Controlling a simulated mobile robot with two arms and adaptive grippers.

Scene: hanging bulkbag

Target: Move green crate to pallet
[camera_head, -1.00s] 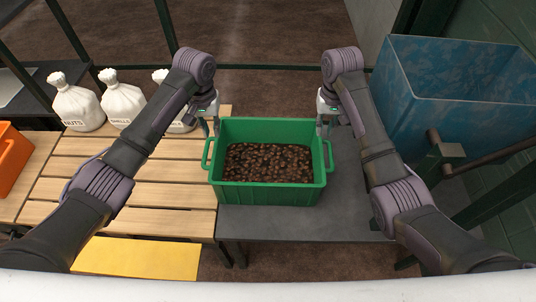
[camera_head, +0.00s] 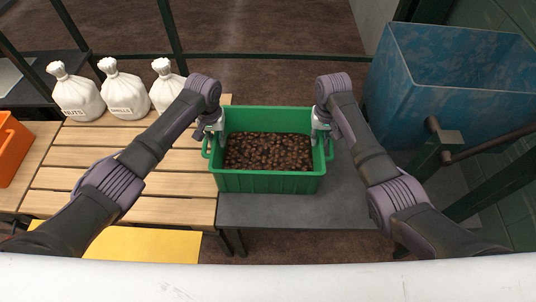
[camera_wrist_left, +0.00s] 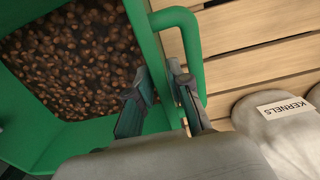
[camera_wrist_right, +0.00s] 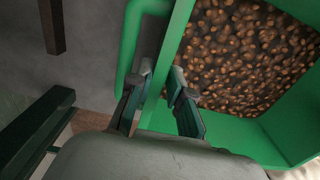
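The green crate (camera_head: 267,183), full of brown kernels or beans, stands upright on a dark grey table (camera_head: 290,210). The slatted wooden pallet (camera_head: 130,180) lies to its left. My left gripper (camera_head: 212,133) is at the crate's left wall; in the left wrist view its fingers (camera_wrist_left: 156,78) straddle the wall, one inside, one between wall and handle (camera_wrist_left: 190,45). My right gripper (camera_head: 320,133) is at the right wall; in the right wrist view its fingers (camera_wrist_right: 160,78) straddle that wall beside the handle (camera_wrist_right: 128,50). Both look open, with a gap between the fingers; contact is unclear.
Three white sacks (camera_head: 123,90) stand along the pallet's back edge. An orange bin (camera_head: 10,150) is at the far left. A large blue container (camera_head: 450,95) and a green frame (camera_head: 440,155) stand at the right. The pallet's middle and front slats are clear.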

